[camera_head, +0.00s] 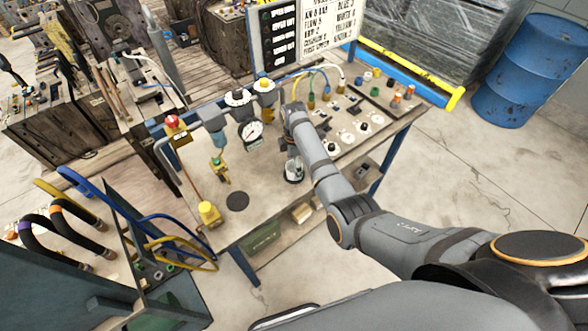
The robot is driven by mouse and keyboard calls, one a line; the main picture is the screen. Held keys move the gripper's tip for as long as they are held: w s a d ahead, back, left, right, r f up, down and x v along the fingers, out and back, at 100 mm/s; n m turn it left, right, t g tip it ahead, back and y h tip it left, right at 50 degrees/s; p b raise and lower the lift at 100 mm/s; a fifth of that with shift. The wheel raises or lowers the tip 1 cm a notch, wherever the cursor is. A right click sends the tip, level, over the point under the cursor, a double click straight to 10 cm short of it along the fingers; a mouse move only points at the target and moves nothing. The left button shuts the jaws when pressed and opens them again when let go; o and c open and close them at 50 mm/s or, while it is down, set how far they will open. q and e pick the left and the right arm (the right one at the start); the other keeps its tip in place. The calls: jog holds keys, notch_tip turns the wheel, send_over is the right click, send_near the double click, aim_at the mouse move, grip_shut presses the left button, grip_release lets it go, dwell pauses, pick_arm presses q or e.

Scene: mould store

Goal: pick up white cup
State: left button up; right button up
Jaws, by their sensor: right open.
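A small white cup (294,178) stands on the workbench (262,212), near its front edge and left of my right forearm. Its upper part is partly hidden by dark gripper parts. My right gripper (292,162) is at the cup, reaching down from the wrist above it. The jaws are open, but they are small and partly covered, so I cannot tell whether they touch the cup. My left gripper is not in view.
A round dark disc (238,201) lies left of the cup. A pressure gauge (251,131) and valves stand behind it. Small knobs and fittings crowd the bench's right side. A blue drum (530,70) stands beyond.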

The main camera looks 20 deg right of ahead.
jog(key=shift+w+f, duration=0.1)
jog(key=shift+f, duration=0.9)
jog(key=c, duration=1.1)
jog(key=shift+c, duration=0.2)
jog(key=shift+r, duration=0.15)
